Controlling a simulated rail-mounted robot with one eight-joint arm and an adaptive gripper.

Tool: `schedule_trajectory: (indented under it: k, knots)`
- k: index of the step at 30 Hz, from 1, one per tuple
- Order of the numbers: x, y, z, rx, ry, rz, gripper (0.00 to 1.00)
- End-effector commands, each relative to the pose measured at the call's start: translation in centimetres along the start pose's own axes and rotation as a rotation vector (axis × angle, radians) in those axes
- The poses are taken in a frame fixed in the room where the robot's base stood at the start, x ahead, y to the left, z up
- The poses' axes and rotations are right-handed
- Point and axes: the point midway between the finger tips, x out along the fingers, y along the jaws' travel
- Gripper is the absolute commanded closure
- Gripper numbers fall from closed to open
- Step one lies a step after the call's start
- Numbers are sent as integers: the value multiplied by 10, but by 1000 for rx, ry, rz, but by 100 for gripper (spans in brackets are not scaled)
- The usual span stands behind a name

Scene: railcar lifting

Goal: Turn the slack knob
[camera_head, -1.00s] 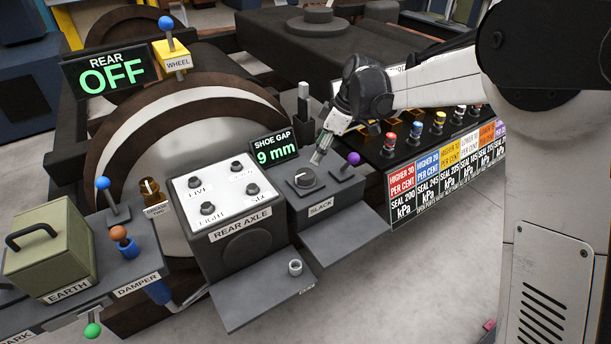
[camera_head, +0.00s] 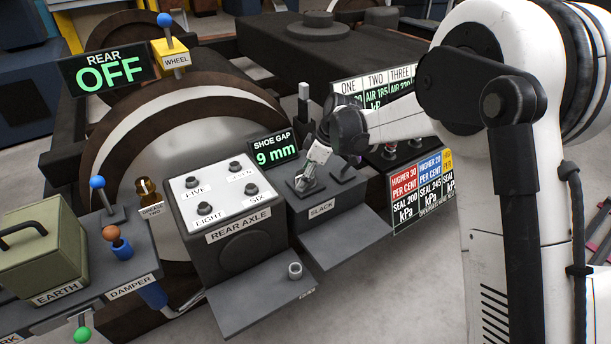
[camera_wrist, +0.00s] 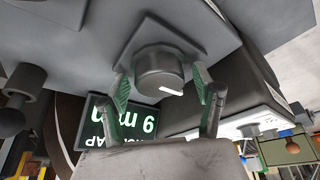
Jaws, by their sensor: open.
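The slack knob (camera_wrist: 160,72) is a dark round dial with a white mark, on a square plate; it shows in the wrist view. My gripper (camera_wrist: 162,88) is open, with one finger on each side of the knob. I cannot tell whether the fingers touch it. In the head view my gripper (camera_head: 306,181) sits over the grey box labelled SLACK (camera_head: 322,209) and hides most of the knob. The SHOE GAP display (camera_head: 275,148) behind it reads 9 mm and also shows upside down in the wrist view (camera_wrist: 118,124).
The REAR AXLE box (camera_head: 238,225) with several dark knobs stands left of the slack box. A dark upright lever (camera_head: 304,104) rises behind my gripper. A panel of SEAL labels (camera_head: 420,190) lies to the right. Grey shelves jut out in front.

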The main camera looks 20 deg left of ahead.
Motion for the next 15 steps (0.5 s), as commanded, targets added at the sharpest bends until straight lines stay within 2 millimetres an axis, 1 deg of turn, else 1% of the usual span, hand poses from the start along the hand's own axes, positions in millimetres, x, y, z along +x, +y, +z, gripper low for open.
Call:
schedule_trajectory:
  k: [1, 2, 9, 12, 15]
  knots:
    - [0, 0, 0, 0, 0, 0, 36]
    - [0, 0, 0, 0, 0, 0, 39]
    - [0, 0, 0, 0, 0, 0, 71]
    - [0, 0, 0, 0, 0, 0, 82]
    - [0, 0, 0, 2, 0, 1, 82]
